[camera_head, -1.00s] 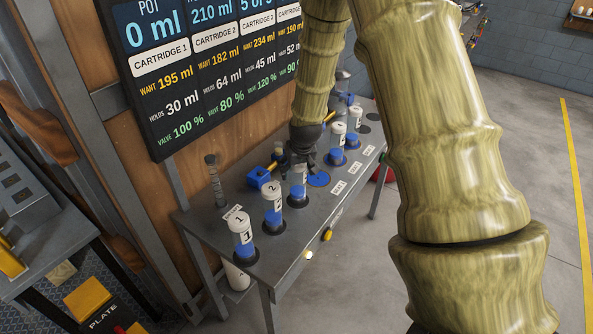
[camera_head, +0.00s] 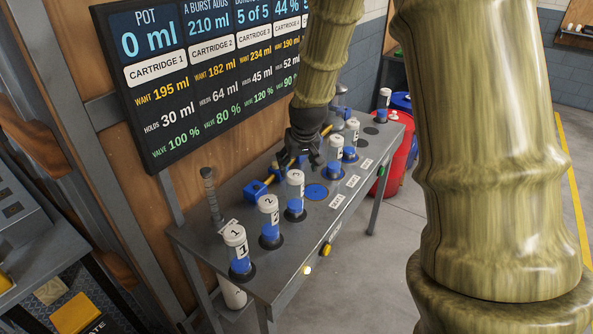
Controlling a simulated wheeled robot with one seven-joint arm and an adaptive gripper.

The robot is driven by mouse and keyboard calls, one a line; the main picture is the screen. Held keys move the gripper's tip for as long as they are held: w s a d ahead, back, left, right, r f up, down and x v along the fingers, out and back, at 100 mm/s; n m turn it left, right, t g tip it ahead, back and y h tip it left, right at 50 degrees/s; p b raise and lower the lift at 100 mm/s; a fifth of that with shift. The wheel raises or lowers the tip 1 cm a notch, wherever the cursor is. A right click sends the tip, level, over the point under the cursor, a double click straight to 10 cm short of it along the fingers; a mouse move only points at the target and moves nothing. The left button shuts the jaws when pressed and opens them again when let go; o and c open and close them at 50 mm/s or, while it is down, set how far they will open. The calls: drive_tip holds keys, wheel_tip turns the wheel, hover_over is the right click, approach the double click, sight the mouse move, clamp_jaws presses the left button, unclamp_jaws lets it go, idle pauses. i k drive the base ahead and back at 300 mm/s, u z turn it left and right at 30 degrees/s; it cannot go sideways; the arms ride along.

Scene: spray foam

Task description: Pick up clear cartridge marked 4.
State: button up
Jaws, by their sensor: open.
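Clear cartridges with white caps and blue contents stand upright in a row on the grey bench (camera_head: 305,240). The nearest is marked 1 (camera_head: 237,247), then 2 (camera_head: 269,218), then one that seems marked 3 (camera_head: 295,193). Past a blue disc (camera_head: 316,191) stand two more, a nearer one (camera_head: 335,152) and a farther one (camera_head: 351,137). Their numbers are too small to read surely, so I cannot tell which is marked 4. My gripper (camera_head: 294,160) is open and empty, pointing down above the bench's back half, left of the nearer one. Its fingertips are partly hard to make out.
A display board (camera_head: 205,80) stands behind the bench. A blue valve block (camera_head: 254,190) and a thin post (camera_head: 211,195) are at the bench's back. A red drum (camera_head: 401,155) stands beyond. Floor at right is clear.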

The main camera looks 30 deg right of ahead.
sight(336, 142)
drive_tip(key=z, duration=1.35)
